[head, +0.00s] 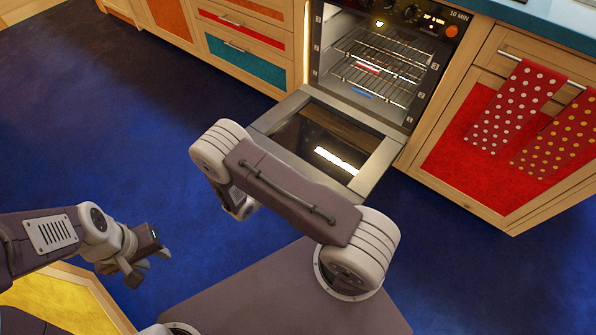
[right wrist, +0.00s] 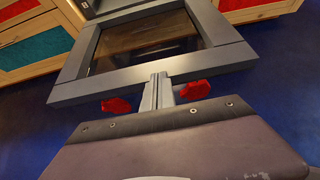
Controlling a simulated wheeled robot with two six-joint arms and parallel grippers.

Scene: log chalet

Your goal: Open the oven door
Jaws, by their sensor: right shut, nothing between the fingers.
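The oven (head: 375,55) stands at the back, with its lit cavity and wire racks showing. Its door (head: 377,166) is folded down, about level, with a grey frame around dark glass; my right arm covers its near left part. In the right wrist view the door (right wrist: 218,58) fills the top. My right gripper (right wrist: 158,92) is shut and empty, its fingertips close to the door's outer edge; I cannot tell if they touch. In the head view it is mostly hidden behind my arm. My left gripper (head: 150,264) is open and empty, low at the left, away from the oven.
Wooden drawers with red and teal fronts (head: 245,60) stand left of the oven. A red cabinet (head: 470,170) with two dotted towels (head: 512,105) on a rail is at its right. A yellow-topped piece (head: 60,300) is at lower left. The blue floor (head: 90,130) is clear at left.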

